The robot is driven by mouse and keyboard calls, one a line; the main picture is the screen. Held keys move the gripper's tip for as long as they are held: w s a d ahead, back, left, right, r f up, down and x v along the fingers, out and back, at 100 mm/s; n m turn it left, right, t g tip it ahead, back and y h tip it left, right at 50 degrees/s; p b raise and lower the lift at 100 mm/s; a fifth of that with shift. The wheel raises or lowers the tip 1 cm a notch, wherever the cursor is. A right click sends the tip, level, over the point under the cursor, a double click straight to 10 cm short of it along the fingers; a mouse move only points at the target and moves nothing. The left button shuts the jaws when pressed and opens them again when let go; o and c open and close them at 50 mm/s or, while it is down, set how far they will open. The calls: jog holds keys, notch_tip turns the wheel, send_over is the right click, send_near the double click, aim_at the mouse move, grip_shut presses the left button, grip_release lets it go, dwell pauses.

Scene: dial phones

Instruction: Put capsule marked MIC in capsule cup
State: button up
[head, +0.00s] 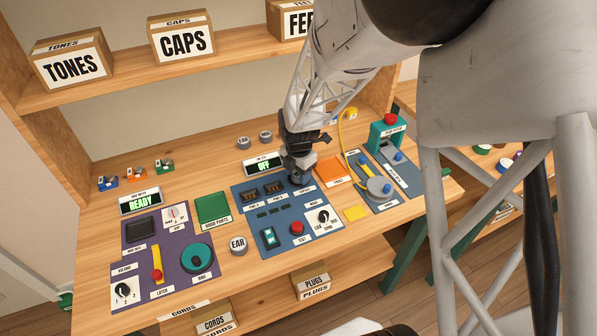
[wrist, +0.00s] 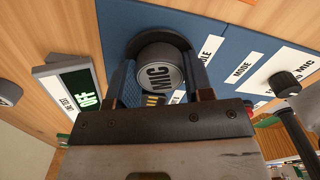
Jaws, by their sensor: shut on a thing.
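The capsule marked MIC (wrist: 160,74) is a grey round cap with a dark rim. In the wrist view it lies between the fingers of my gripper (wrist: 163,92), which is shut on it. A dark round cup (wrist: 152,40) shows behind and around the capsule's far side, on the blue panel beside a partly hidden label ending in "ULE". I cannot tell whether the capsule is inside the cup or just above it. In the head view my gripper (head: 299,172) points down at the back right of the blue panel (head: 262,221) and hides most of this spot.
An EAR capsule (head: 238,245) stands left of the blue panel, and two more capsules (head: 254,139) stand behind it. An OFF display (head: 264,165) is close to my gripper's left. An orange pad (head: 331,171) and a panel with a yellow cord (head: 347,140) are to its right.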

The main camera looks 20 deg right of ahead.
jog(key=shift+f, duration=0.25)
jog(key=o, duration=0.9)
jog(key=shift+s+f, duration=0.1)
jog(key=shift+f, duration=0.15)
jog(key=shift+s+f, duration=0.1)
jog(key=shift+s, duration=0.05)
jog(key=shift+c, duration=0.2)
jog(key=shift+r, duration=0.2)
jog(key=shift+c, duration=0.2)
jog(key=shift+o, duration=0.5)
jog(key=shift+r, duration=0.3)
notch_tip(320, 180, up, 13)
jog(key=shift+w+f, duration=0.2)
jog(key=shift+w, duration=0.05)
